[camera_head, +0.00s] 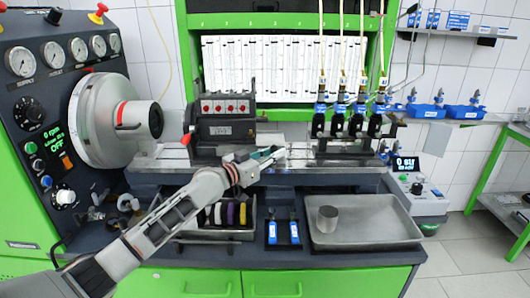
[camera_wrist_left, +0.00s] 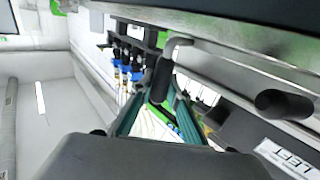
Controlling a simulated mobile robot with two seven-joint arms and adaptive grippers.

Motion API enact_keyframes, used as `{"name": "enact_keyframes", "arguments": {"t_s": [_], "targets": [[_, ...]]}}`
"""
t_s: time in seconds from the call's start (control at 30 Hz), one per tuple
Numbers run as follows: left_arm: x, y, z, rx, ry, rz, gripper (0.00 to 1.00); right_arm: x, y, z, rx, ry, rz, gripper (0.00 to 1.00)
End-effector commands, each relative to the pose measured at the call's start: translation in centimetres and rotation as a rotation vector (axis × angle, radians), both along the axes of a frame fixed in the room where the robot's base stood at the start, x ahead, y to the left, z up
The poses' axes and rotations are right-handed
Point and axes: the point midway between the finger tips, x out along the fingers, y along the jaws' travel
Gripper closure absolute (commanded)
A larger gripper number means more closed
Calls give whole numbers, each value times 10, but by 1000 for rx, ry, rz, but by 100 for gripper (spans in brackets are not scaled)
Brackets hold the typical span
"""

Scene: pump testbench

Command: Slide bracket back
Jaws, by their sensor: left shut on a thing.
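The dark bracket (camera_head: 205,150) stands on the metal bench rail in the head view, with a block of several red-marked ports on top. In the left wrist view a bent grey rod with a black handle (camera_wrist_left: 162,78) shows between the green-edged fingers of my left gripper (camera_wrist_left: 158,112). A white "LEFT" label (camera_wrist_left: 287,158) is at the lower right there. In the head view my left gripper (camera_head: 268,155) is at the bracket's right side, low above the rail. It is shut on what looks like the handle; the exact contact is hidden. My right gripper is not in view.
The rail (camera_head: 300,152) runs on to the right, to several upright black injectors (camera_head: 355,124) with blue parts. A large round grey machine part (camera_head: 98,118) is at the left. A metal tray (camera_head: 365,232) with a grey cylinder (camera_head: 327,219) lies below.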

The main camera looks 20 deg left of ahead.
Motion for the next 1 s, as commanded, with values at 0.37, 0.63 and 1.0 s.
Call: {"name": "enact_keyframes", "arguments": {"t_s": [0.37, 0.63, 1.0], "targets": [[0, 2, 0, 0, -1, 3, 67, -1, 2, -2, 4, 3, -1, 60], [0, 3, -1, 0, 0, 3, 67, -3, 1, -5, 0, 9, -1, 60], [-38, 25, -3, 2, 1, 4, 67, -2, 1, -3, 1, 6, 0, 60]]}}
